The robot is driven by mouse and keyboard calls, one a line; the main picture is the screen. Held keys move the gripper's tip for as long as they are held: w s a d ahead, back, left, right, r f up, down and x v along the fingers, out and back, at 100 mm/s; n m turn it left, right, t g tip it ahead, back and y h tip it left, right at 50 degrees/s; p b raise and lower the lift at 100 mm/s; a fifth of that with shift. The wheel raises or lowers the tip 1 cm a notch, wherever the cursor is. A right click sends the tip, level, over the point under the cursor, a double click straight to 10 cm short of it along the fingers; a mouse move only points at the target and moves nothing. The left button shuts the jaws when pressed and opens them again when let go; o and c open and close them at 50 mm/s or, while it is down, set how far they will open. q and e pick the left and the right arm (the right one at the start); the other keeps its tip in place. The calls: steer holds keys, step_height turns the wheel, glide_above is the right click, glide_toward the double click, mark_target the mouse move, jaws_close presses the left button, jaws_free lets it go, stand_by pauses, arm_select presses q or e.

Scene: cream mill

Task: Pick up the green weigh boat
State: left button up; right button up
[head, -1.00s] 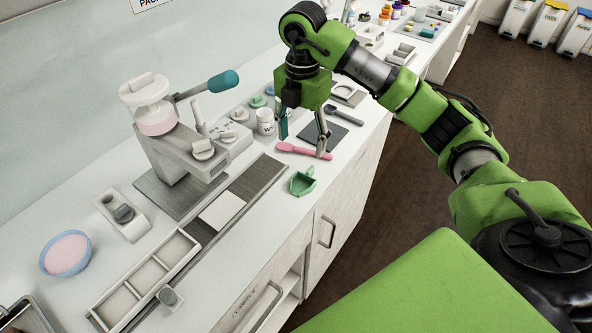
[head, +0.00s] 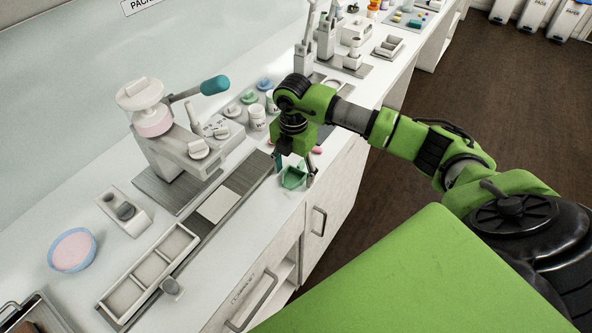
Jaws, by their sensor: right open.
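The green weigh boat (head: 292,178) lies on the white counter near its front edge, right of the grey strip. My right gripper (head: 295,175) is above it, pointing down and open. Its fingers show on the left and right sides of the boat; I cannot tell whether they touch it. The gripper body hides part of the counter behind the boat. My left gripper is not in view.
A manual press (head: 182,150) with a teal handle stands left on a grey plate. A three-part tray (head: 150,268) and a blue-rimmed bowl (head: 72,250) are nearer. A white jar (head: 257,117) stands behind the gripper. The pink spatula (head: 317,150) is mostly hidden.

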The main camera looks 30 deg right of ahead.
steer(key=c, duration=0.9)
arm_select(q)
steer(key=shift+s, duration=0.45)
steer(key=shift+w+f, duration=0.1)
arm_select(e)
steer(key=shift+r, duration=0.15)
steer(key=shift+r+b, duration=0.6)
steer(key=shift+b, duration=0.1)
steer(key=shift+r+b, duration=0.6)
steer(key=shift+r, duration=0.1)
arm_select(q)
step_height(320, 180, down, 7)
steer(key=b, duration=0.4)
arm_select(e)
steer(key=s+r, duration=0.3)
steer(key=s, duration=0.1)
steer(key=s+r, duration=0.3)
steer(key=s, duration=0.2)
steer(key=s+r, duration=0.4)
steer(key=s, duration=0.1)
steer(key=shift+d+r, duration=0.1)
steer(key=shift+d, duration=0.3)
